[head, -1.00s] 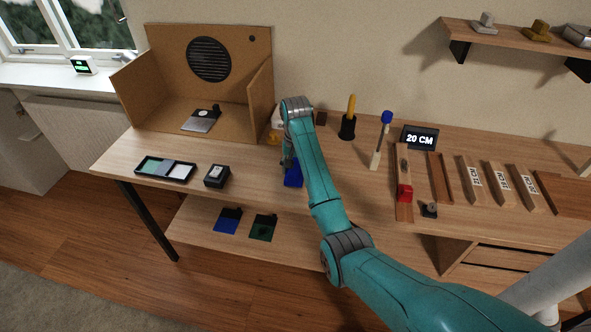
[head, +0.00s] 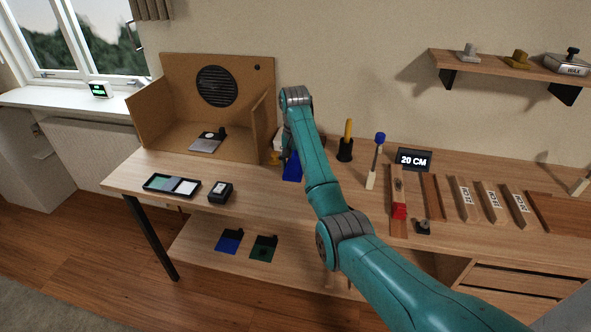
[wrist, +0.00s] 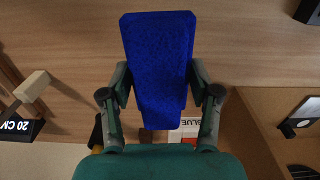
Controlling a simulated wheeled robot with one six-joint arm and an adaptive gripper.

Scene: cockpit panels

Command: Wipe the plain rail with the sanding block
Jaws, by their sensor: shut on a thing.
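My gripper (wrist: 160,85) is shut on a bright blue block (wrist: 158,55), its fingers pressed on both sides. I take this for the sanding block. In the head view the blue block (head: 292,168) shows beside my arm, over the bench near the cardboard booth; whether it touches the bench is unclear. My arm partly hides it. Several wooden rails lie on the right of the bench. A narrow brown one without a label (head: 433,197) looks like the plain rail, well to the right of my gripper.
A cardboard booth (head: 150,130) stands left.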

